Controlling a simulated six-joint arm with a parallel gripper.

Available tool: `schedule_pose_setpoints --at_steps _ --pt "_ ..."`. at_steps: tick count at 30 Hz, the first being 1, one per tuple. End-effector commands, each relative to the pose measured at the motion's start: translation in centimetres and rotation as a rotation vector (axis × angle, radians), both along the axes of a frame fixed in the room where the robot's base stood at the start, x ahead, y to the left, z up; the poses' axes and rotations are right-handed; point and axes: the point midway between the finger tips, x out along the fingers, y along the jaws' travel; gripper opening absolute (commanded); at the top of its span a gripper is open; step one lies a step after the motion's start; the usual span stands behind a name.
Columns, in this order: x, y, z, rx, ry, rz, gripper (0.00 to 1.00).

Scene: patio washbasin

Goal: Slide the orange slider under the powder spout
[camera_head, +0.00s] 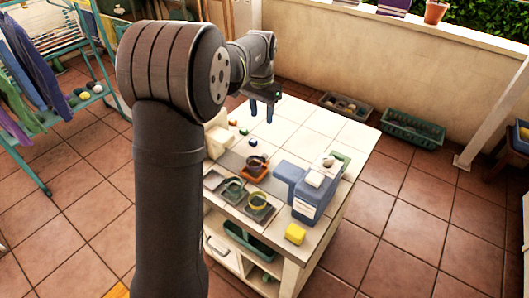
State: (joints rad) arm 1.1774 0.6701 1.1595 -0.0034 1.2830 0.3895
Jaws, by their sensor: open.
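The orange slider (254,175) is a small flat orange piece on the tiled worktop, with a dark round cup (257,161) on it. I cannot make out which part is the powder spout. My gripper (262,112) is open and empty, fingers pointing down, above the far part of the worktop. In the picture it is well above the orange slider and apart from it.
Two grey trays (264,217) with round items sit at the worktop's front left. A yellow block (295,234) lies at the near corner. Small coloured blocks (244,131) line the left side. The worktop's far right (345,130) is clear.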

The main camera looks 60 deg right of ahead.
Motion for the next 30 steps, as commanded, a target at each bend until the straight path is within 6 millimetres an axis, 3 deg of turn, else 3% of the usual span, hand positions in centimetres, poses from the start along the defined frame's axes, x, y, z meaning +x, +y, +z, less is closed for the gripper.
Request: schedule_pose_setpoints --at_steps 4,8,24,30 --pt "-0.8 -0.4 0.2 0.029 0.008 -0.006 0.42" --pt "-0.9 -0.3 -1.2 0.033 0.010 -0.005 0.42" --pt "-0.8 -0.2 -12.6 0.032 0.010 -0.005 0.42" --pt "-0.8 -0.3 -15.7 0.030 0.009 -0.005 0.42"
